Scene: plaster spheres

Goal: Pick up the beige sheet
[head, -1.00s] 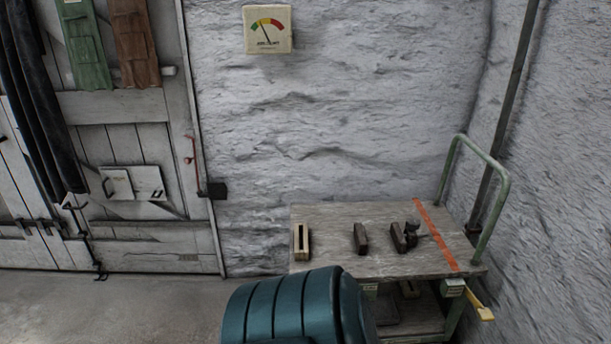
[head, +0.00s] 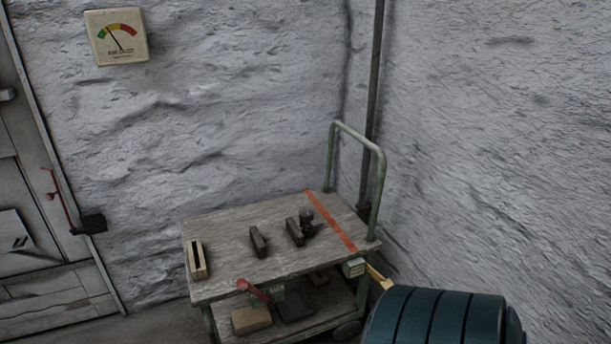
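I see no thing that I can clearly tell is the beige sheet. A tan, flat-topped block (head: 251,319) lies on the lower shelf of the cart, and it looks thick rather than like a sheet. A pale panel (head: 14,232) shows on the door at the left edge, partly cut off. Neither of my grippers is in the head view.
A cart (head: 225,252) with a wooden top and green handle (head: 379,185) stands against the wall corner. A slotted wooden block (head: 196,259) and dark blocks (head: 258,242) stand on it. A teal ribbed drum-like thing (head: 435,318) fills the lower right. A gauge (head: 117,37) hangs above.

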